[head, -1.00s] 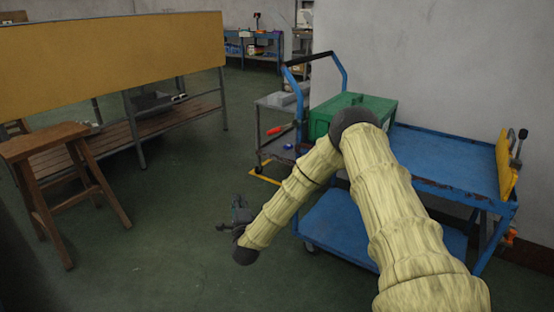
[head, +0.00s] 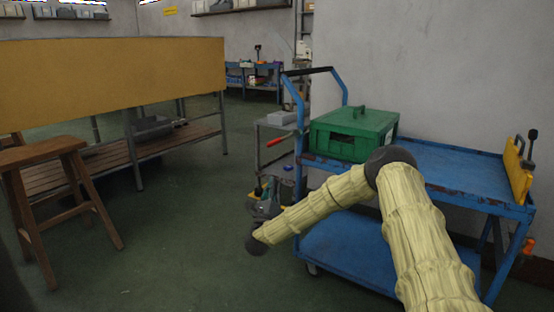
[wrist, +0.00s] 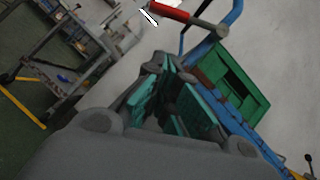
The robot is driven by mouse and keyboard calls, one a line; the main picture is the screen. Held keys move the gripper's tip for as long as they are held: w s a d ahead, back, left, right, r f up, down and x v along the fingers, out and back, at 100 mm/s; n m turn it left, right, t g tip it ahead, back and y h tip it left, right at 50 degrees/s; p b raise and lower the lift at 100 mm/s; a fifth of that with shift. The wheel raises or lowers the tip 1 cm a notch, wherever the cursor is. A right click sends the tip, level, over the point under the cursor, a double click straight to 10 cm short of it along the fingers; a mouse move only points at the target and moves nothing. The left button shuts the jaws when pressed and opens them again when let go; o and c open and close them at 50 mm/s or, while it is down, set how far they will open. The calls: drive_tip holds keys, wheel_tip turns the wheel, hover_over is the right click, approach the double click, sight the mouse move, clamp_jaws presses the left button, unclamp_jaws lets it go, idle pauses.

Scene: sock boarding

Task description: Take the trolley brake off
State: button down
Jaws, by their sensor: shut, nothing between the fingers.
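The blue trolley (head: 440,165) stands at the right against the wall, with its blue push handle (head: 341,85) at its left end. A lever with a red grip (head: 278,141) sticks out to the left from that end, low on the handle post. In the wrist view the red grip (wrist: 168,10) and its grey rod show at the top, beyond my fingers. My gripper (head: 265,200) is below and left of the lever, apart from it. In the wrist view my gripper (wrist: 170,90) is shut and empty, its teal finger pads partly hidden by the gripper body.
A green box (head: 355,130) sits on the trolley's top deck. A yellow plate (head: 517,170) stands at its right end. A grey cart (head: 275,124) is behind the lever. A wooden stool (head: 45,155) and workbench are left. The floor between is clear.

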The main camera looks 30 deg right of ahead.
sight(282, 139)
drive_tip(key=shift+d, duration=0.1)
drive_tip(key=a+r+b+x, duration=0.2)
drive_tip(key=b+x, duration=0.4)
drive_tip(key=x, duration=0.6)
drive_tip(key=shift+w+d+r+b, duration=0.2)
drive_tip(key=shift+w+d+b, duration=0.1)
drive_tip(key=shift+w, duration=0.15)
